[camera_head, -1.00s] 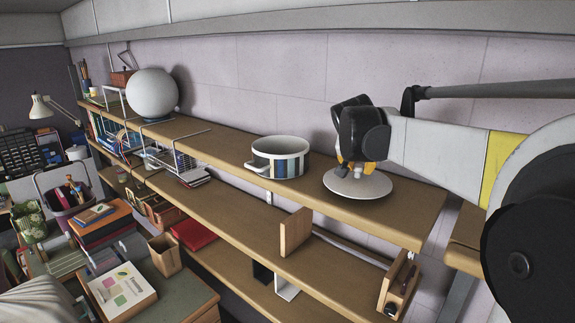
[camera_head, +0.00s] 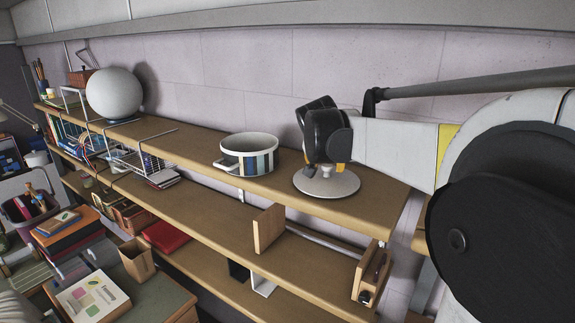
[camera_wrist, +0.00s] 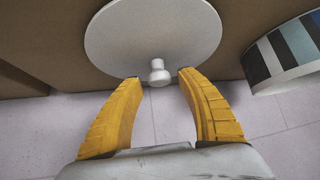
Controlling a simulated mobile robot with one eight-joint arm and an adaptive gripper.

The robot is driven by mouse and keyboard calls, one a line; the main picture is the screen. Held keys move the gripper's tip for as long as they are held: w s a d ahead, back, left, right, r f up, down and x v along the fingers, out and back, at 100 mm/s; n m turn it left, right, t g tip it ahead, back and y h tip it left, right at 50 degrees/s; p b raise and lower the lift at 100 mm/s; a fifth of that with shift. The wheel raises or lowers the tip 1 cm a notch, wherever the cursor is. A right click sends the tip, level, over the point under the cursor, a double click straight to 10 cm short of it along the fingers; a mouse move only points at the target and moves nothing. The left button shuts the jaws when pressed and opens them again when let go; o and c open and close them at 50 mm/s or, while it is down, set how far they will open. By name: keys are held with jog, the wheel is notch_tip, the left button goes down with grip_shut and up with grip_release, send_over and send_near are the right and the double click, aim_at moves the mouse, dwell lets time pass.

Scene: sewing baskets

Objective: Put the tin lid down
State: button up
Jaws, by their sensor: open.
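The tin lid (camera_head: 313,186) is a pale grey disc with a small knob, lying flat on the top shelf near its right end. In the wrist view the lid (camera_wrist: 150,32) fills the upper middle, with its knob (camera_wrist: 158,72) toward me. My gripper (camera_head: 330,166) is just above the lid. The wrist view shows its two yellow fingers (camera_wrist: 157,78) spread apart on either side of the knob, with a gap on both sides. The gripper is open and holds nothing.
A striped pot (camera_head: 249,157) stands left of the lid on the top shelf (camera_head: 205,148), and its side shows at the right of the wrist view (camera_wrist: 292,52). A white globe (camera_head: 114,93) and a wire rack (camera_head: 140,160) are further left. The wall is close behind.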

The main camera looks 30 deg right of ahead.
jog(key=b+v, duration=0.2)
jog(key=v, duration=0.9)
jog(key=s+a+f+n+y, duration=0.3)
jog(key=s+a+f+n, duration=0.2)
jog(key=a+f, duration=0.6)
jog(key=s+a+f+n+t+y, duration=0.1)
jog(key=s+a+f+n+y, duration=0.2)
jog(key=s+a+f, duration=0.6)
jog(key=a+f+n, duration=0.2)
jog(key=a+f, duration=0.1)
jog(key=a, duration=0.4)
jog(key=shift+s+a+y, duration=0.2)
jog(key=shift+a+y, duration=0.05)
jog(key=shift+y, duration=0.15)
